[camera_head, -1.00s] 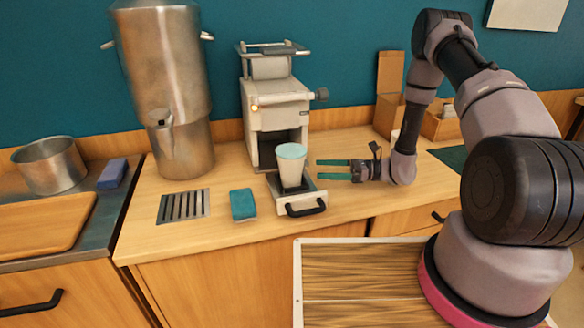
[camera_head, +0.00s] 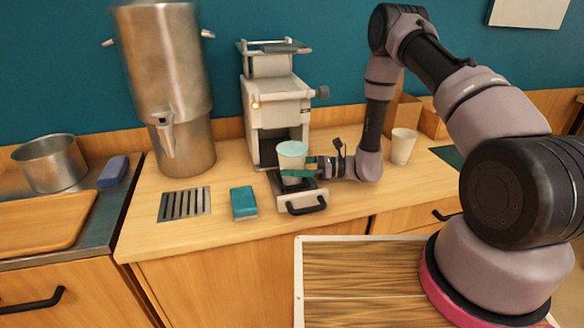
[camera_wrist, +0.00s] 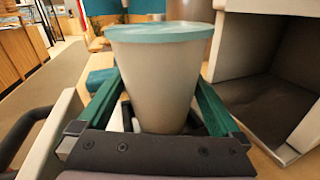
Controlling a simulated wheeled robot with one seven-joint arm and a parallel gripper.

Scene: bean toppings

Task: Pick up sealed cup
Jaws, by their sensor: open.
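The sealed cup (camera_head: 291,157) is pale with a flat teal lid. It stands upright in the pulled-out tray (camera_head: 318,194) of the sealing machine (camera_head: 276,112). My gripper (camera_head: 297,169) has its green fingers at the cup from the right, below the lid. In the wrist view the cup (camera_wrist: 160,75) stands between the two open fingers (camera_wrist: 157,102), one on each side. I cannot tell whether either finger touches it. The cup's base is hidden by my gripper in the wrist view.
Another cup (camera_head: 403,146) without a lid stands to the right behind my arm. The counter front is clear.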

